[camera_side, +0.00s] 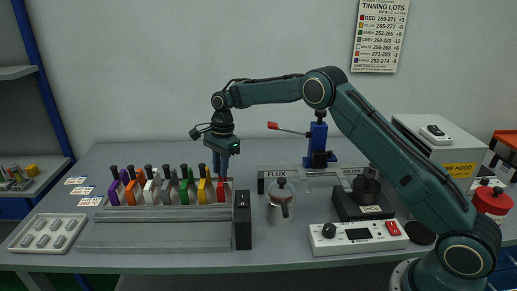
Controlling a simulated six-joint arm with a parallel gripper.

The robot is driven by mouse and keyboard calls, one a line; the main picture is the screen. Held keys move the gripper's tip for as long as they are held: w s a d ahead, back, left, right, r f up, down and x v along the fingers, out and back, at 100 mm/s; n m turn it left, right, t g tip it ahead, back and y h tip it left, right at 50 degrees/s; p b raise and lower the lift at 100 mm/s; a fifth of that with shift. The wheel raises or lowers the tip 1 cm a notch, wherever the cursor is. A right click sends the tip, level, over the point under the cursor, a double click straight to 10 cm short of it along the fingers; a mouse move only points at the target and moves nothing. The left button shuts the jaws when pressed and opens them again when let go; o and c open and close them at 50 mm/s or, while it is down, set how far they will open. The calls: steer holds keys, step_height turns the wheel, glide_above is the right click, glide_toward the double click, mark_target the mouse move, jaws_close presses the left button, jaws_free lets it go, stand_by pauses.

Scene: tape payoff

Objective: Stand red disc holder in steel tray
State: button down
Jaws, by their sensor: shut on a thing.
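The red disc holder (221,190) stands upright at the right end of a row of coloured holders. My gripper (220,174) points straight down over it, shut on its top. I cannot tell whether the holder's foot is lifted or still resting in the row. A long, low grey metal tray (155,236), which looks like the steel tray, lies in front of the row. Its visible top is bare.
Purple, orange, white, green and yellow holders (203,190) stand close on the left. A dark upright block (243,220) stands at the right. A pale slotted tray (48,232) lies front left.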

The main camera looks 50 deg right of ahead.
steer(key=shift+f, duration=0.3)
stand_by(0.5)
steer(key=c, duration=0.6)
jaws_free()
steer(key=shift+c, duration=0.2)
steer(key=shift+r, duration=3.5)
steer(key=shift+r, duration=0.1)
